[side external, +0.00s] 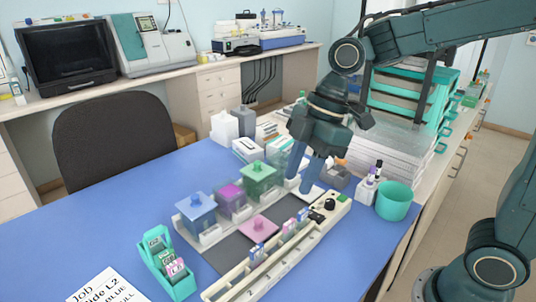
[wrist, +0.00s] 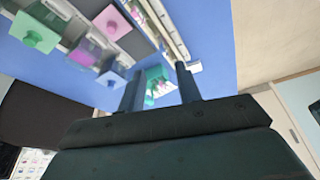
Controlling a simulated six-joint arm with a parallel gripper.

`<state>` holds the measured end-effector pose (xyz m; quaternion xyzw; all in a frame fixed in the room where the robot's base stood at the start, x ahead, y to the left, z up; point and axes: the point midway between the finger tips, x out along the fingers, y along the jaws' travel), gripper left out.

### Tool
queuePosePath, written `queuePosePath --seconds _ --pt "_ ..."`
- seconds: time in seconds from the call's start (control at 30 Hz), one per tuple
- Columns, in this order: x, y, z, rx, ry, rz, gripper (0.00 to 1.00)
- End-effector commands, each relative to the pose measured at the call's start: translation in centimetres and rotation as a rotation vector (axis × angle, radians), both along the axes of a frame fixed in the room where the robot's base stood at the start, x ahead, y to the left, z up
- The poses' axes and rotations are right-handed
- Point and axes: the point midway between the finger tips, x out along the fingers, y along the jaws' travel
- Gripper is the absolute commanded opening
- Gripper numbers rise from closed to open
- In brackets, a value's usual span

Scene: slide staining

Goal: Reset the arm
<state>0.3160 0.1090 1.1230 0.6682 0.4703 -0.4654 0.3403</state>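My gripper (side external: 301,186) points down above the right end of the staining station in the side view. Its two fingers stand apart with nothing held between them. In the wrist view my gripper (wrist: 160,70) is also open, and the teal slide holder (wrist: 157,88) shows beyond the gap. Blue (side external: 197,208), purple (side external: 231,198) and green (side external: 260,180) lidded jars stand in a row left of the gripper. A pink lid (side external: 258,228) lies on the dark mat. The long cream rack (side external: 270,266) in front holds several slides.
The teal slide holder (side external: 165,262) and a printed job sheet (side external: 105,287) are at the front left. A green cup (side external: 393,202), small bottles (side external: 368,186) and stacked trays (side external: 400,130) stand right of the gripper. The blue table (side external: 110,205) is clear at left.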

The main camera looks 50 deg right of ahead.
Motion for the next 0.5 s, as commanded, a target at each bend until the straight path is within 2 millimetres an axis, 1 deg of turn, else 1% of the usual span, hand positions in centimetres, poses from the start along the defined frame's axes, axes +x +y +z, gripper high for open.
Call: queuePosePath --seconds 0.03,0.2,0.5 --pt "-0.7 -0.6 0.6 -0.006 -0.008 -0.062 0.34" --pt "-3.1 -2.7 1.7 -0.017 -0.024 -0.292 0.34" --pt "-7.6 -6.3 2.7 0.004 -0.061 -0.701 0.34"
